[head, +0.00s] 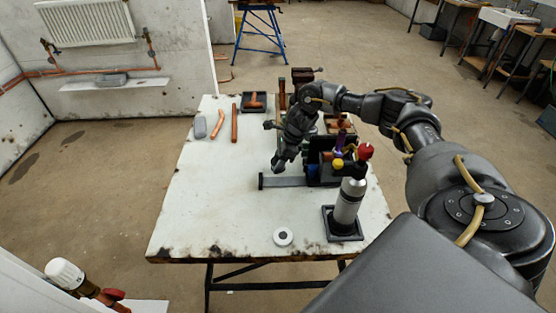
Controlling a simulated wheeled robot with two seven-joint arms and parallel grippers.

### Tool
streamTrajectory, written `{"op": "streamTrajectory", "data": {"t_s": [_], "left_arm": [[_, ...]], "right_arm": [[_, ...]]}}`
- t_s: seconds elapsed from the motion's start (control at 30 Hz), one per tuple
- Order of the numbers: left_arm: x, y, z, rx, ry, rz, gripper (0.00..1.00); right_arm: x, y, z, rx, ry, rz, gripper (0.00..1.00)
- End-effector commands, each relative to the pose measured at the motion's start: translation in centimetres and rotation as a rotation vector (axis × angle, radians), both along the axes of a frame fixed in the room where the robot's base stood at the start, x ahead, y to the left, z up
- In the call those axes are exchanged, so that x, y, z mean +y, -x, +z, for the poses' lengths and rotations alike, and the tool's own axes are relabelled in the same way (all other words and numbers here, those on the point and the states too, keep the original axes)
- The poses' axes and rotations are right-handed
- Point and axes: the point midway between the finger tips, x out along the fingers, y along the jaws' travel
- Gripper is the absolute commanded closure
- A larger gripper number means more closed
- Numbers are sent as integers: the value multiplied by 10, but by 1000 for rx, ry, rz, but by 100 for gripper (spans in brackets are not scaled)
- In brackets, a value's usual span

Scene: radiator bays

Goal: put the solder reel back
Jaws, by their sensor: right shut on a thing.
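My right gripper (276,164) is over the middle of the white workbench, pointing down just above a flat grey bar (285,182). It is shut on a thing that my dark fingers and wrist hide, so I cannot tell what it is. A small white ring-shaped roll (283,236) with a dark centre lies flat near the bench's front edge, apart from the gripper. I cannot tell if it is the solder reel. My left gripper is out of view.
A dark tool caddy (322,174) stands right of the gripper. A silver canister with a red top (348,204) stands in a black tray (343,233) in front of it. Copper pipe pieces (234,123) lie at the back left. The bench's (205,205) front left is clear.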

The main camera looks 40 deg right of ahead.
Motion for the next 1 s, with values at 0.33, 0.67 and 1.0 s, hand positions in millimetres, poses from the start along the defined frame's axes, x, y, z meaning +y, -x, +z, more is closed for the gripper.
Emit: {"op": "streamTrajectory", "data": {"t_s": [0.33,0.67,1.0], "left_arm": [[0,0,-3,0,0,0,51],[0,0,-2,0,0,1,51],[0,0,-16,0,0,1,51]], "right_arm": [[0,0,-2,0,0,0,45],[-2,1,5,-2,-1,1,45],[-23,16,66,-5,0,-1,45]]}}
